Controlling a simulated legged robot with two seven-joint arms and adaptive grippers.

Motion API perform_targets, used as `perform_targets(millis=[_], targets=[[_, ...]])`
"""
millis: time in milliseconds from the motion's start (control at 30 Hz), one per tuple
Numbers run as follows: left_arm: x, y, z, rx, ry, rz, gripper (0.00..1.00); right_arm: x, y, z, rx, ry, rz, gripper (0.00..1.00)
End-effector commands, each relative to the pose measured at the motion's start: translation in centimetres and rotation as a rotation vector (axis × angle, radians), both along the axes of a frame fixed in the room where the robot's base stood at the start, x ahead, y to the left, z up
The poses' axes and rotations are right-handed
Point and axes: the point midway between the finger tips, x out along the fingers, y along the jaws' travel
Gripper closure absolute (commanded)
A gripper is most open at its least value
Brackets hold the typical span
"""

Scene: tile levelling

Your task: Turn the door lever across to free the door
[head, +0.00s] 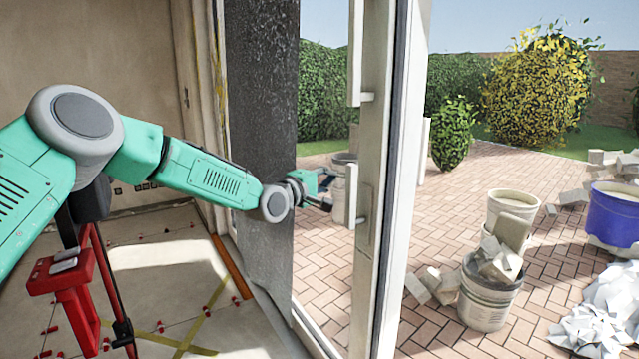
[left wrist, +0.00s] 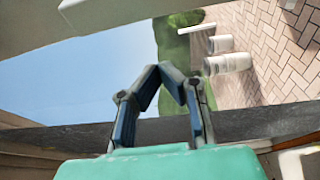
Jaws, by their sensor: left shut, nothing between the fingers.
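The door (head: 375,140) has a pale upright frame with glass and stands at the middle of the head view. A short pale door lever (head: 351,192) points upright on its frame, with a stub joining it at its lower end. My left gripper (head: 329,190) is just left of the lever, apart from it as far as I can tell. In the left wrist view the fingers of my left gripper (left wrist: 167,72) come together at the tips with nothing between them. A pale bar (left wrist: 120,12) crosses the top of that view; I cannot tell if it is the lever. My right gripper is not in view.
A longer pale pull handle (head: 355,50) is higher on the door frame. A dark speckled panel (head: 262,130) stands beside my left forearm. A red tool (head: 75,300) is at lower left. Outside, buckets (head: 488,300) and rubble lie on brick paving (head: 430,215).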

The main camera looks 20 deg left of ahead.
Motion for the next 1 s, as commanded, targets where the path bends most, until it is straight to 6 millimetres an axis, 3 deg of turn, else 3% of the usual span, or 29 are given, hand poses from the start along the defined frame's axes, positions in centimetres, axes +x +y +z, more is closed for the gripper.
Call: perform_targets(millis=[33,333,1000], targets=[[0.6,-0.3,0.0,0.002,-0.002,0.0,1.0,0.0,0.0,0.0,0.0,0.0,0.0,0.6],[-1.8,-3.1,0.1,0.002,0.0,-0.003,1.0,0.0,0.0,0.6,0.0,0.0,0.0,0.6],[-2.4,-3.6,0.0,0.027,-0.021,-0.001,1.0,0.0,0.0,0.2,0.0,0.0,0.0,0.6]])
